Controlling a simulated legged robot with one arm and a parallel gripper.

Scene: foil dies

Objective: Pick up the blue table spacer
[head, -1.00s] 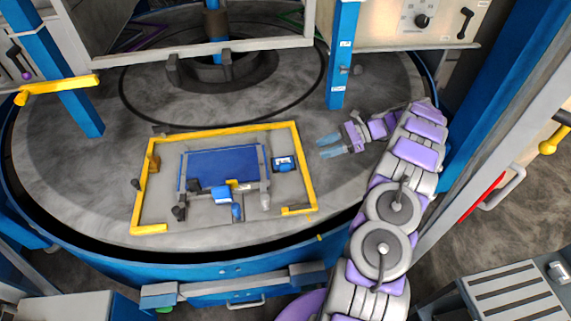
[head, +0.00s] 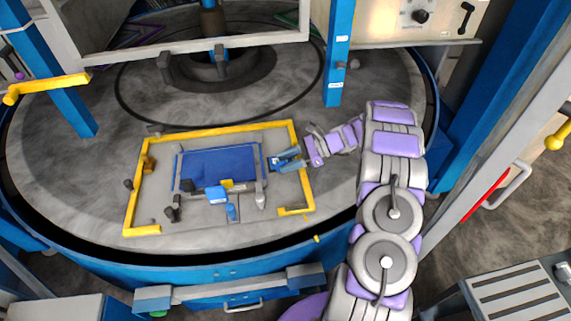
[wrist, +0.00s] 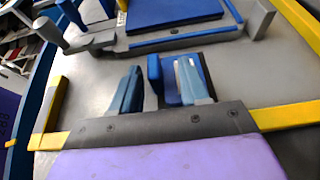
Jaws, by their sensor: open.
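The blue table spacer (wrist: 155,74), a small dark blue part with an upright face, stands on the grey table inside the yellow frame. In the wrist view my gripper (wrist: 158,88) is open, with one pale blue finger to the left of it and the other to the right, overlapping part of it. A gap shows between the left finger and the spacer; I cannot tell whether the right finger touches it. In the head view my gripper (head: 288,158) is at the right of the blue plate and mostly hides the spacer.
The blue plate (head: 217,167) lies left of my gripper, with a grey bar along its near side in the wrist view. A yellow frame (head: 134,205) surrounds the area. A blue block (head: 216,194) and grey clamps sit at its front. The round table's back is largely clear.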

